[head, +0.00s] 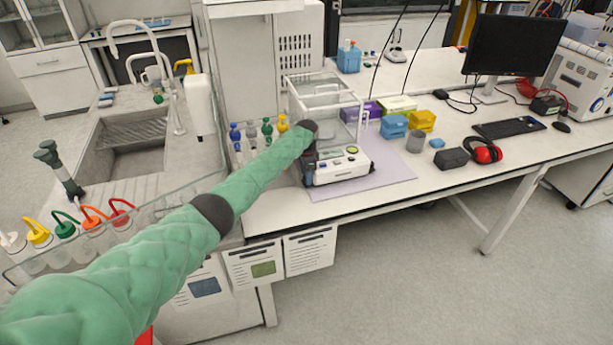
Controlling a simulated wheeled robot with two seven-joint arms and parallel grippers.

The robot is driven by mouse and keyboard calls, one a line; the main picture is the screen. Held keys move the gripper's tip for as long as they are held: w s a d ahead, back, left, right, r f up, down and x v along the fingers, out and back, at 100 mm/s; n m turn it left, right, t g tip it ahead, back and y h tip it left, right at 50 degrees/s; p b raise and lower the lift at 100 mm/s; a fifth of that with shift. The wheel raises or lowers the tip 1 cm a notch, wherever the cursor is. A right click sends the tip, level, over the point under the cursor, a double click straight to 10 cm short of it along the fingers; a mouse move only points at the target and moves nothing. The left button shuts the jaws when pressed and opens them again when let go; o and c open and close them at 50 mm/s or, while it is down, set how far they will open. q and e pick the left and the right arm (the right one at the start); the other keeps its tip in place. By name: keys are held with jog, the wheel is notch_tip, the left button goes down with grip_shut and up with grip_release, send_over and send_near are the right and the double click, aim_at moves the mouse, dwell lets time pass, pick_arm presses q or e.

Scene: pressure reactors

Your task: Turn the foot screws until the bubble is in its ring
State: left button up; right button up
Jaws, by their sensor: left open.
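A white analytical balance (345,169) with a clear glass draft shield (328,98) stands on a pale lilac mat (393,177) on the bench. A small round green spot (352,149) shows on the top of its front part; whether this is the level bubble, I cannot tell. The foot screws are too small or hidden to make out. My left arm, in a green sleeve, reaches across to the balance's left front. My left gripper (309,157) is small, dark and partly hidden there, open; contact with the balance cannot be told. My right gripper is out of view.
Several small coloured bottles (267,128) stand left of the balance. Blue (394,126) and yellow (422,121) boxes, a grey cylinder (414,142) and red ear defenders (485,152) lie to the right. A sink (135,150) and wash bottles (66,228) are at left. The mat's right side is clear.

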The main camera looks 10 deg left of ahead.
pick_arm(q)
jog(key=shift+w+f, duration=0.1)
jog(key=shift+f, duration=0.05)
jog(key=shift+c, duration=0.7)
jog(key=c, duration=0.8)
jog(key=shift+n, duration=0.8)
jog(key=shift+c, duration=0.2)
jog(key=o, duration=1)
